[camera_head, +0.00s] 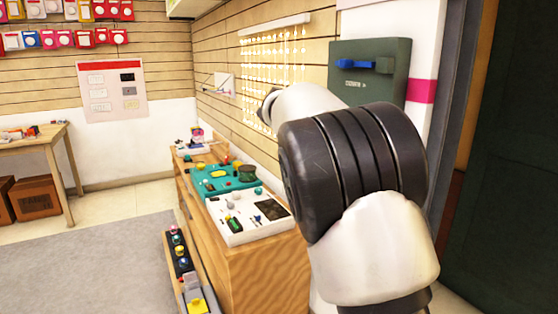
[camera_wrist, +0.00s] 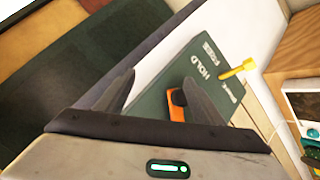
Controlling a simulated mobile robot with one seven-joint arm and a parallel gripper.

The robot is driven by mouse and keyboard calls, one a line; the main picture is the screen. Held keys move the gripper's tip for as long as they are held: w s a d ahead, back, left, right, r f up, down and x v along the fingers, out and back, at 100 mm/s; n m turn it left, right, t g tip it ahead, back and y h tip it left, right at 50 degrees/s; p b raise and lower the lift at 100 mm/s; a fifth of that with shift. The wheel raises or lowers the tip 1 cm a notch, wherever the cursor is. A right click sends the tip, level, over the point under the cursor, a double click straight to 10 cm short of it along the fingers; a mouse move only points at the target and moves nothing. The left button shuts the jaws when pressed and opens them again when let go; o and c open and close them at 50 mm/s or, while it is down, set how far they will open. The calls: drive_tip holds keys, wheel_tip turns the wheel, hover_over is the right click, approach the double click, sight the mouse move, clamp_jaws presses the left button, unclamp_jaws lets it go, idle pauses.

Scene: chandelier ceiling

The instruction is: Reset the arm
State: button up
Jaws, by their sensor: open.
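My arm reaches forward on the right of the head view, with its black joint and white links in front of the wall. A dark green panel (camera_head: 398,52) with a blue lever (camera_head: 365,65) is on the wall behind the arm. In the wrist view, a green panel (camera_wrist: 205,65) reads "HOLD", with an orange piece (camera_wrist: 176,106) partly behind the right finger and a yellow peg (camera_wrist: 239,69) at its edge.
A wooden cabinet (camera_head: 262,262) left of the arm bears a teal tray (camera_head: 212,184) and a white tray (camera_head: 232,236) with small items. A dark door (camera_head: 515,190) stands at the right. A wooden table (camera_head: 40,141) is far left. The grey rug (camera_head: 85,265) is clear.

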drive_tip(key=s+d+f+n+y, duration=0.1)
drive_tip(key=s+y, duration=0.2)
drive_tip(key=s, duration=0.6)
drive_tip(key=s+d+f+n+y, duration=0.1)
drive_tip(key=s+f+y, duration=0.15)
drive_tip(key=s, duration=0.65)
drive_tip(key=s+a+f+n+t+y, duration=0.1)
drive_tip(key=s+a+f+y, duration=0.15)
drive_tip(key=s, duration=0.65)
drive_tip(key=s+a+f+n+y, duration=0.2)
drive_tip(key=s+a+f, duration=0.2)
drive_tip(key=s, duration=0.4)
wheel_tip(320, 180, up, 28)
drive_tip(key=p, duration=2.8)
drive_tip(key=shift+s+a+f, duration=0.2)
drive_tip(key=shift+s+a, duration=0.1)
drive_tip(key=shift+s, duration=0.1)
